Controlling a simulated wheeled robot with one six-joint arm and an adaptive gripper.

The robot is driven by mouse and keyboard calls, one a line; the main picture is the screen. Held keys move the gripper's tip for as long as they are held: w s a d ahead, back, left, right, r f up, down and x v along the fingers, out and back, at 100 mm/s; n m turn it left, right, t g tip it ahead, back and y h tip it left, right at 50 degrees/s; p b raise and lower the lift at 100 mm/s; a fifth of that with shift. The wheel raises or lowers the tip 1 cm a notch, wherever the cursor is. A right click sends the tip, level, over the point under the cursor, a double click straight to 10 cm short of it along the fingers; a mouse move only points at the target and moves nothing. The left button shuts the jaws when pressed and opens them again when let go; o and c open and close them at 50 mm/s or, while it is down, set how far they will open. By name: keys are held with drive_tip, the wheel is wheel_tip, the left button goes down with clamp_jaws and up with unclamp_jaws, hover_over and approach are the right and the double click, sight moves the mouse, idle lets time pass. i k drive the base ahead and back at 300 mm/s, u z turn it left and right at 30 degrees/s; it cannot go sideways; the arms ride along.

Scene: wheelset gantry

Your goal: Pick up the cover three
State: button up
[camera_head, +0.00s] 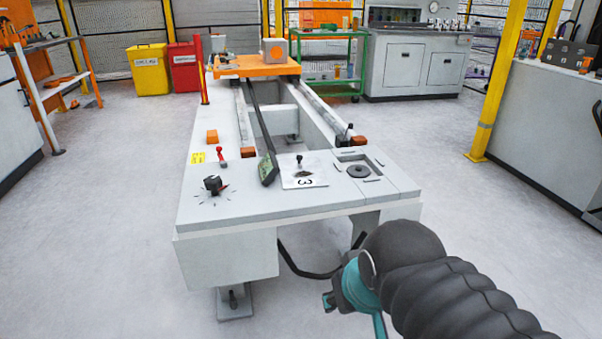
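Cover three is a flat white plate (304,181) marked with a black "3" and a small dark patch. It lies on the near top of the gantry bench, with a small dark knob (299,159) at its back edge. To its right is a recessed opening with a dark round part (358,171). The end of my arm, teal and dark grey, with my gripper (333,300), is at the lower right, in front of the bench and apart from the cover. I cannot make out the finger opening.
A dark lever (266,165) leans close to the cover's left. A yellow post (497,85) and grey cabinet (545,125) are at right. Floor around is clear.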

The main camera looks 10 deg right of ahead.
sight(298, 172)
drive_tip(key=u, duration=1.9)
drive_tip(key=i, duration=1.65)
drive_tip(key=z, duration=3.1)
drive_tip(key=i, duration=0.45)
